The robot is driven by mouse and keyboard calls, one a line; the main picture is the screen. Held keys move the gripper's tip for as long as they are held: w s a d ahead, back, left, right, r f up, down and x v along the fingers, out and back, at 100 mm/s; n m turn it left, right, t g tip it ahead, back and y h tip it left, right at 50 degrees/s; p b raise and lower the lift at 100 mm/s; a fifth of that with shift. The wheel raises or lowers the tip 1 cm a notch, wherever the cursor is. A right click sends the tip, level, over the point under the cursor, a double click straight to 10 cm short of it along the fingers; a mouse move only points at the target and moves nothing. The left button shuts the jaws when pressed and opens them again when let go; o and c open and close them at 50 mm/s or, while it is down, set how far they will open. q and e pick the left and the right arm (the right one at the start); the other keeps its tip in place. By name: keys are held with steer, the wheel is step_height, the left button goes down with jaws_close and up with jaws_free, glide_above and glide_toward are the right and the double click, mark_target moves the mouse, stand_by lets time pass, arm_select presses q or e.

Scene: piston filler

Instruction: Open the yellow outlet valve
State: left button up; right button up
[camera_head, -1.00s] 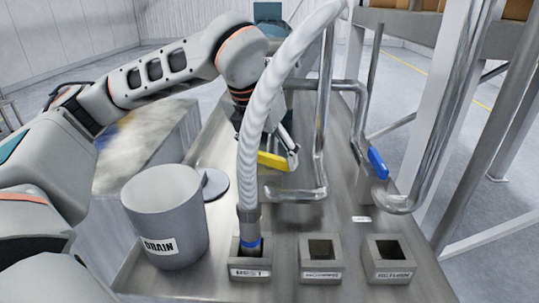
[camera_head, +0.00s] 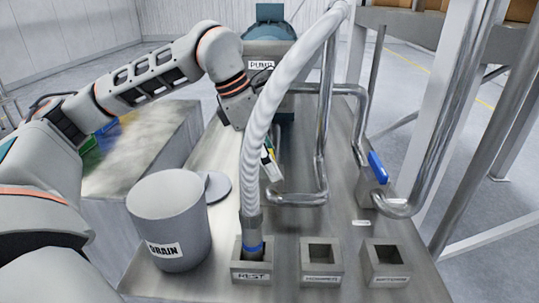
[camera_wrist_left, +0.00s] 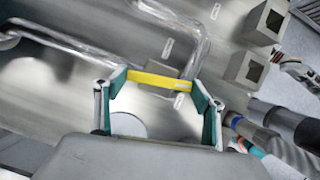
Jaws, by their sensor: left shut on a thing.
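The yellow outlet valve handle (camera_wrist_left: 158,80) is a flat bar in the left wrist view. It spans between the two fingertips of my left gripper (camera_wrist_left: 160,86), which is shut on it end to end. In the head view, the left gripper (camera_head: 268,165) is behind the white hose, near the bent steel pipe. There the hose and the fingers hide most of the handle.
The ribbed white hose (camera_head: 255,150) stands in the REST socket (camera_head: 252,278), in front of the gripper. A grey DRAIN bucket (camera_head: 165,220) stands at left. A blue valve handle (camera_head: 377,167) is at right. Steel pipes (camera_head: 322,130) rise beside the gripper. Two empty sockets (camera_head: 321,278) are at front.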

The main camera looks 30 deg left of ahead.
arm_select(q)
steer(key=shift+m+g+h, duration=0.3)
steer(key=shift+m, duration=0.7)
steer(key=o, duration=1.1)
steer(key=shift+w, duration=0.1)
steer(key=v, duration=1.2)
steer(key=shift+d, duration=0.1)
